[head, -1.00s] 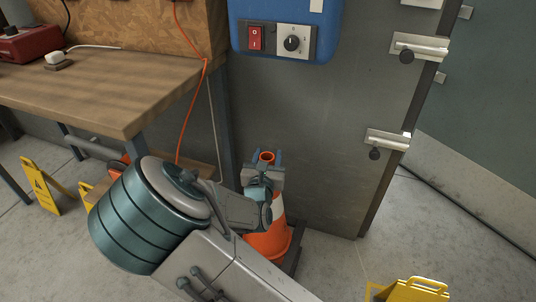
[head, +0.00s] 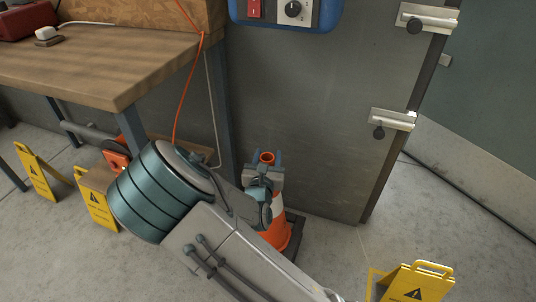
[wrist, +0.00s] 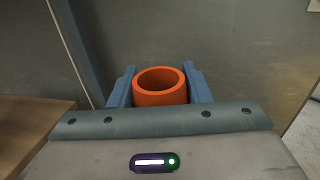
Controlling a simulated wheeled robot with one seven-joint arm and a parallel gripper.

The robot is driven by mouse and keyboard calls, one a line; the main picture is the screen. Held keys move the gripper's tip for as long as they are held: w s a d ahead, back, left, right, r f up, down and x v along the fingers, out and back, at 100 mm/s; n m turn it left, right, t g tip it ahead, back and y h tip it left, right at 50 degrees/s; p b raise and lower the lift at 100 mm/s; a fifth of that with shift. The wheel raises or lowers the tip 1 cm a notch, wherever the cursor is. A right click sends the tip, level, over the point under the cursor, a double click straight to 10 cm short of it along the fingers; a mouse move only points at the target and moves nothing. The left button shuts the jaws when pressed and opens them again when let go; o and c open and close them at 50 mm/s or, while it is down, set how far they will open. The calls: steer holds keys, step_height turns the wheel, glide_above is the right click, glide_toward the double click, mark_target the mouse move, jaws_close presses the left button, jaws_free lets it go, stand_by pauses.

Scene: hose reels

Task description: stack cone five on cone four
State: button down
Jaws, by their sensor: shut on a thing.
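An orange cone with a white band (head: 279,228) stands upright in the head view, partly behind my arm. My gripper (head: 265,166) is shut on its top, a finger on each side. In the wrist view the cone's open orange rim (wrist: 161,84) sits between the two blue fingers of my gripper (wrist: 160,88). My arm hides much of the cone's lower part. I cannot tell whether a second cone is under it, or which number it bears.
A wooden workbench (head: 110,75) is at the left, with yellow floor signs (head: 40,175) below it. A grey panel (head: 310,120) with metal latches stands behind the cone. Another yellow sign (head: 415,285) is at the lower right. Bare floor lies between.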

steer(key=shift+f+b, duration=2.4)
steer(key=shift+f, duration=2.2)
steer(key=c, duration=0.7)
jaws_free()
steer(key=shift+f, duration=0.1)
steer(key=shift+s, duration=0.1)
steer(key=s+p, duration=0.1)
steer(key=s, duration=0.3)
steer(key=s+a+p, duration=0.1)
steer(key=s+p, duration=0.1)
steer(key=s, duration=0.3)
steer(key=s+a+p, duration=0.1)
steer(key=s, duration=0.3)
steer(key=shift+s, duration=0.25)
